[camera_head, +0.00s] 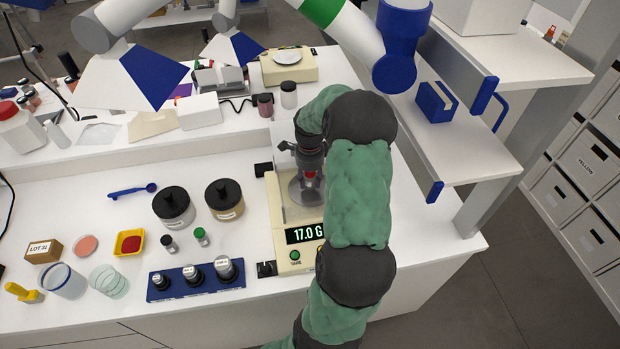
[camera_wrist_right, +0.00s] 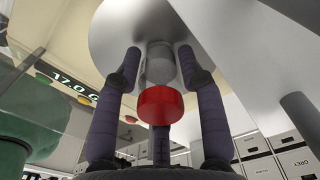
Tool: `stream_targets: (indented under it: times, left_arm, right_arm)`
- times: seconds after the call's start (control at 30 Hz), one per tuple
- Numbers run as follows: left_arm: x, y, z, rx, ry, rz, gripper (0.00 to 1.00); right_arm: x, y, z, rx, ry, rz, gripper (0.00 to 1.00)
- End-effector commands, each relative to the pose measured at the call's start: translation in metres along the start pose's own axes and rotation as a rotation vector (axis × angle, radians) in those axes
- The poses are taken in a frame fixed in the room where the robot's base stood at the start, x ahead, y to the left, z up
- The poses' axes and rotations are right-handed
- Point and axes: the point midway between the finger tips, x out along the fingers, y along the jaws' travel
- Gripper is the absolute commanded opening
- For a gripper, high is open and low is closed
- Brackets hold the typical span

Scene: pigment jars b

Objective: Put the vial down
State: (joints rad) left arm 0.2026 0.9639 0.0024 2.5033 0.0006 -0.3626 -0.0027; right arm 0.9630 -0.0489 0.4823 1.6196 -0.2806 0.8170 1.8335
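The vial (camera_wrist_right: 159,70), with a red cap (camera_wrist_right: 162,104), appears to stand on the round metal pan (camera_wrist_right: 118,28) of the balance. Its red cap shows small in the head view (camera_head: 310,174). The cream balance (camera_head: 281,230) reads 17.0 G. My right gripper (camera_head: 309,160) is over the pan. In the right wrist view my right gripper (camera_wrist_right: 161,58) has its dark fingers on either side of the vial, with gaps visible between them and the glass, so it looks open. My sleeved right arm hides part of the balance. My left gripper is not in view.
Two black-lidded jars (camera_head: 174,207) (camera_head: 225,199) stand left of the balance. A blue rack (camera_head: 196,279) with several small weights or bottles lies in front. A yellow tray (camera_head: 129,242) holds red powder. A raised shelf (camera_head: 466,150) stands at the right.

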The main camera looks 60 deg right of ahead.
Motion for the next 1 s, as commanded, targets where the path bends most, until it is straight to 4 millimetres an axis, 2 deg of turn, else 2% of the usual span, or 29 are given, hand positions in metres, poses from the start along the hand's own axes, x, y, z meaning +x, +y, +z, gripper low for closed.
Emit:
stream_targets:
  times: [0.3, 0.47, 0.8, 1.0]
  left_arm:
    - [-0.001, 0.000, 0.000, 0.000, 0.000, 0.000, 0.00]
    - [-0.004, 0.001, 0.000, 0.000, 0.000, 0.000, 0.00]
    - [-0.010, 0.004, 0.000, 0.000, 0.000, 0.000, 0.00]
    - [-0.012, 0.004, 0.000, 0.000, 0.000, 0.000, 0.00]
  right_arm:
    - [-0.001, 0.000, 0.000, 0.000, 0.000, 0.000, 0.43]
    - [-0.013, -0.001, 0.000, 0.000, 0.000, -0.002, 0.43]
    - [-0.080, -0.001, 0.000, 0.000, -0.001, -0.005, 0.43]
    - [-0.110, -0.001, 0.000, 0.000, 0.000, -0.003, 0.43]
